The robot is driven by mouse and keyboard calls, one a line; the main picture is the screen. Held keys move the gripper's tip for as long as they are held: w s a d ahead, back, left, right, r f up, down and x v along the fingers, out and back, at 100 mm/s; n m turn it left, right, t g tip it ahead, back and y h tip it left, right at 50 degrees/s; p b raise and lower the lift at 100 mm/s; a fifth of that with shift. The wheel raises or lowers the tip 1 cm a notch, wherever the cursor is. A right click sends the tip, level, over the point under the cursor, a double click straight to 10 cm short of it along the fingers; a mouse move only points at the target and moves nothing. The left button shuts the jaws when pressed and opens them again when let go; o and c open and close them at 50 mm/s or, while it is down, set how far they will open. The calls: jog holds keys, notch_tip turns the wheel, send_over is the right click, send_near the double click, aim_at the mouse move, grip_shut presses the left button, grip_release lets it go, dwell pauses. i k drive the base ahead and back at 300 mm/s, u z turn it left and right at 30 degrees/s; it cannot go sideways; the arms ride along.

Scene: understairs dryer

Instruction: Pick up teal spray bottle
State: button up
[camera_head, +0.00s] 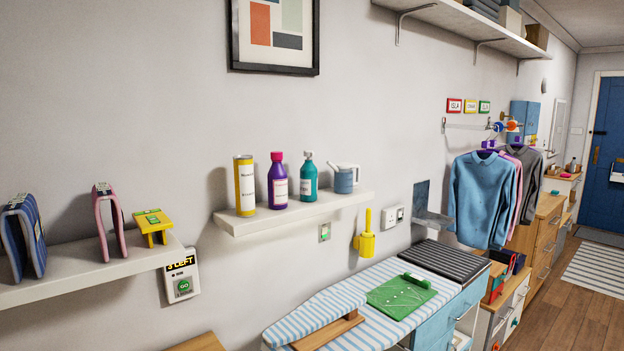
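The teal spray bottle (308,182) stands upright on a white wall shelf (270,224). A yellow canister (244,186) is at the shelf's left end. My gripper is not in this view.
A left shelf (85,272) holds several items. Wooden floor (570,305) is clear at right.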

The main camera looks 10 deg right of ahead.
aim_at(308, 173)
jog(key=z, duration=1.85)
jog(key=i, duration=1.05)
jog(key=u, duration=2.55)
